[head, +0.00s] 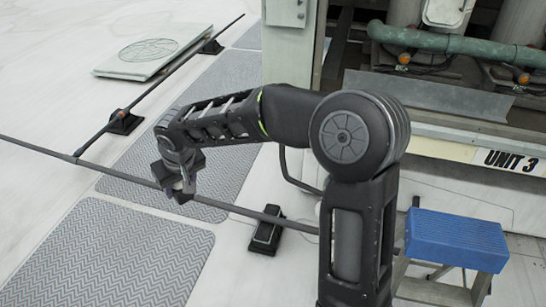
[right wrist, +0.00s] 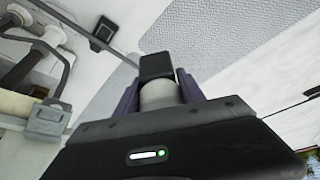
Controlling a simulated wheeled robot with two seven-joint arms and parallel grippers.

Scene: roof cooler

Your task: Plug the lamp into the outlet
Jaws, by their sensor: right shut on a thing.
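My right gripper (head: 179,186) hangs over the grey mats and a dark rod in the head view. In the right wrist view its dark purple fingers (right wrist: 158,96) are shut on a small piece with a light grey round body and a black block-shaped end (right wrist: 156,66). It looks like a plug, but I cannot tell for sure. The held piece is barely visible in the head view. I cannot make out a lamp or an outlet for certain. My left gripper is not in view.
Dark rods (head: 130,108) on black feet (head: 267,231) cross the pale roof. A blue-topped step stool (head: 455,240) stands at the right. The UNIT 3 housing (head: 465,155), with a green pipe (head: 455,44), fills the back right. A square hatch (head: 152,50) lies back left.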

